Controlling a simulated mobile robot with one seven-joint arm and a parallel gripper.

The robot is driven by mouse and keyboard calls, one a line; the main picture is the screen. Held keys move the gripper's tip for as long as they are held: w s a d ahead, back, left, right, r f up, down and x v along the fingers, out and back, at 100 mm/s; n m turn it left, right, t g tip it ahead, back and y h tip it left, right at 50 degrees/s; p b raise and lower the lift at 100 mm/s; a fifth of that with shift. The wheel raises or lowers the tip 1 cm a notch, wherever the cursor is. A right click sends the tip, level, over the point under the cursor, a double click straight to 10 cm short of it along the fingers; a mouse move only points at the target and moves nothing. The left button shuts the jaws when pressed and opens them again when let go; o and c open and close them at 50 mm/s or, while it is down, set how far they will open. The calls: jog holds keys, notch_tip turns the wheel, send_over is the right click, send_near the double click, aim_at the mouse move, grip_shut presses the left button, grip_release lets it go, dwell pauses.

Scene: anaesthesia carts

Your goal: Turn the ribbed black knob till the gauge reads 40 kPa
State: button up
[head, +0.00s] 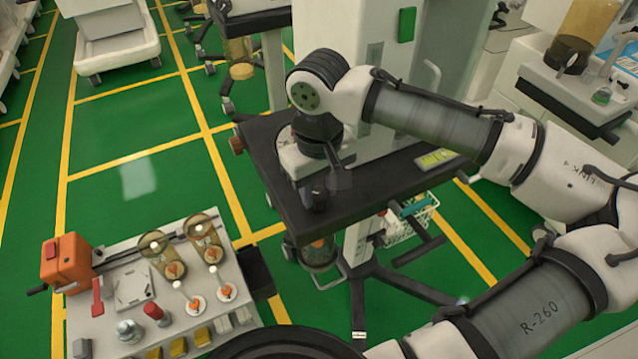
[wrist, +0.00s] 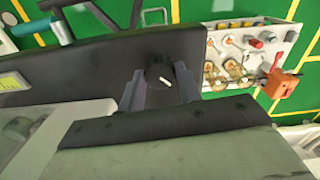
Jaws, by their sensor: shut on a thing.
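The black knob (head: 317,199) sits at the near edge of a cart's black top in the head view, below my gripper (head: 328,181). In the wrist view the knob (wrist: 161,75) is a dark round shape with a short white mark, between the two fingers of my gripper (wrist: 158,88). The fingers are shut on it from both sides. Its ribs are too small to make out.
The cart's black top (head: 385,192) runs beside the knob, with a pale column behind. A second trolley (head: 180,318) with amber canisters, red and yellow parts and an orange box (head: 66,262) stands at lower left. A wire basket (head: 412,228) hangs below. Green floor is open at left.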

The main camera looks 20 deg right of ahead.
aim_at(319, 194)
jog(key=o, duration=1)
jog(key=shift+c, duration=0.2)
notch_tip(319, 194, up, 14)
jog(key=shift+f, duration=0.1)
